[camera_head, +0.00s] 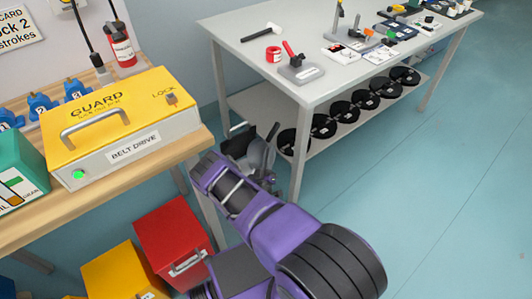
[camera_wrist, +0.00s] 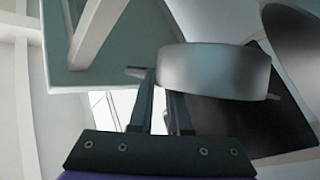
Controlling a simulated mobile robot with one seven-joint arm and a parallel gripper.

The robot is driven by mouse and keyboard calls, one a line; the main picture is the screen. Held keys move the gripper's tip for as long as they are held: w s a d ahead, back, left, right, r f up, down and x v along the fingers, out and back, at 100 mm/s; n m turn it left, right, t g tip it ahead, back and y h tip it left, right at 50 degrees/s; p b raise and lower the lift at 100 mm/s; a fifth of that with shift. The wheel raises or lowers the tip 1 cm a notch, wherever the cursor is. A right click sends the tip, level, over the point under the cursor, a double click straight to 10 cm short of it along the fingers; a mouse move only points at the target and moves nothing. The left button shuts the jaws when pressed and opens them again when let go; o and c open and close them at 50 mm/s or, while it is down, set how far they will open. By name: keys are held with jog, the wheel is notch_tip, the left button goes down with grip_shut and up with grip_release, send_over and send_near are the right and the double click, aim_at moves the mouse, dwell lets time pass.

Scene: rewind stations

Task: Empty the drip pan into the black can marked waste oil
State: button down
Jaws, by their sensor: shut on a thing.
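My gripper (camera_wrist: 165,90) is shut on a grey rounded metal thing (camera_wrist: 215,70) with a thin dark rod showing at its ends. I cannot tell from this angle whether it is the drip pan, or what is in it. In the head view my gripper (camera_head: 255,152) is low, beside the near leg of the grey table, and partly hidden by my arm. A flat black shape (camera_wrist: 250,118) lies behind the held thing in the wrist view; I cannot tell what it is. No black can with a readable waste oil mark shows.
A wooden bench (camera_head: 85,200) with a yellow belt drive guard (camera_head: 120,115) stands at left. Red (camera_head: 172,240) and yellow (camera_head: 122,272) containers sit below. The grey table (camera_head: 225,28) holds tools, with black reels (camera_head: 345,112) on its shelf. Floor at right is clear.

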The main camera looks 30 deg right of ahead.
jog(key=shift+w+d+m+g, duration=0.1)
jog(key=shift+d+m+g, duration=0.3)
jog(key=shift+d+m, duration=0.1)
jog(key=d+f+m+g+y, duration=0.3)
jog(key=f+m+g+y, duration=0.2)
jog(key=f, duration=0.1)
jog(key=shift+w+d+m, duration=0.15)
jog(key=shift+w+m, duration=0.1)
jog(key=shift+m, duration=0.15)
jog(key=shift+f, duration=0.1)
